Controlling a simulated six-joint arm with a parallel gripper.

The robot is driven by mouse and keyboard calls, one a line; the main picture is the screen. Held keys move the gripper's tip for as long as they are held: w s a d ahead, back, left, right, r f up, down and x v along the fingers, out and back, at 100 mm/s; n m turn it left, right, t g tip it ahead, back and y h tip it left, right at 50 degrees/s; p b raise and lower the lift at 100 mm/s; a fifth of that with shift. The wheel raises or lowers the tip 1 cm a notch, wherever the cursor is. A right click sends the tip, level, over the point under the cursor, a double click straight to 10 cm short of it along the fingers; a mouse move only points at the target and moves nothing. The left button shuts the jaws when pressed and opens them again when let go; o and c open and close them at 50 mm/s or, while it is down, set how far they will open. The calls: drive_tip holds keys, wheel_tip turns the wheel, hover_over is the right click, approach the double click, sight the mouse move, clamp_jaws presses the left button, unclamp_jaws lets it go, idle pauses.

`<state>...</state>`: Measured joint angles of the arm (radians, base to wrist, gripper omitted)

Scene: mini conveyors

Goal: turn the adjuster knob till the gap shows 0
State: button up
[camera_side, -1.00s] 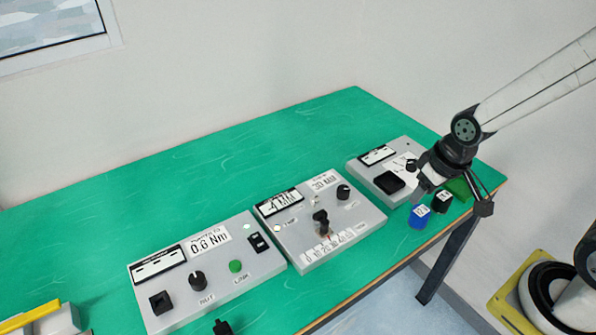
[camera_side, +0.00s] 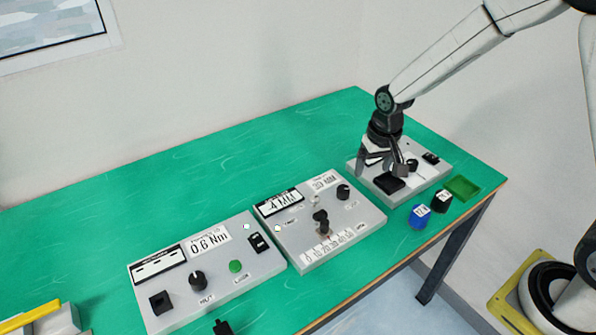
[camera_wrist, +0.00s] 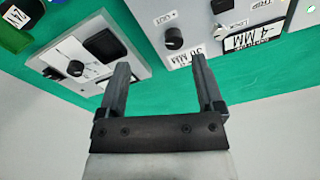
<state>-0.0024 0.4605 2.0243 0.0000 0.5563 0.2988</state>
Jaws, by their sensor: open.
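The middle grey panel (camera_side: 367,220) carries a display (camera_side: 281,202) that reads 4 MM in the side view. In the wrist view the display (camera_wrist: 252,40) appears to read -4 MM. The knob also shows in the wrist view (camera_wrist: 173,38), beyond my fingertips. A second black knob or lever (camera_side: 321,217) stands above a printed scale. My gripper (camera_side: 383,165) is open and empty, over the right-hand panel, apart from the knob.
The right-hand panel (camera_side: 436,172) has a black square part (camera_side: 389,183) under my gripper. The left panel (camera_side: 168,316) reads 0.6 Nm. The table behind the panels is clear.

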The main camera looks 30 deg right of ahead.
sight(344, 190)
drive_tip(key=w+f+m, duration=0.1)
drive_tip(key=w+f, duration=0.3)
drive_tip(key=w, duration=0.1)
drive_tip(key=w+f+m+g, duration=0.1)
drive_tip(key=w+f, duration=0.1)
drive_tip(key=w, duration=0.1)
drive_tip(key=shift+f+m, duration=0.1)
drive_tip(key=shift+m, duration=0.2)
drive_tip(key=shift+f, duration=0.1)
drive_tip(key=shift+f, duration=3.8)
clamp_jaws()
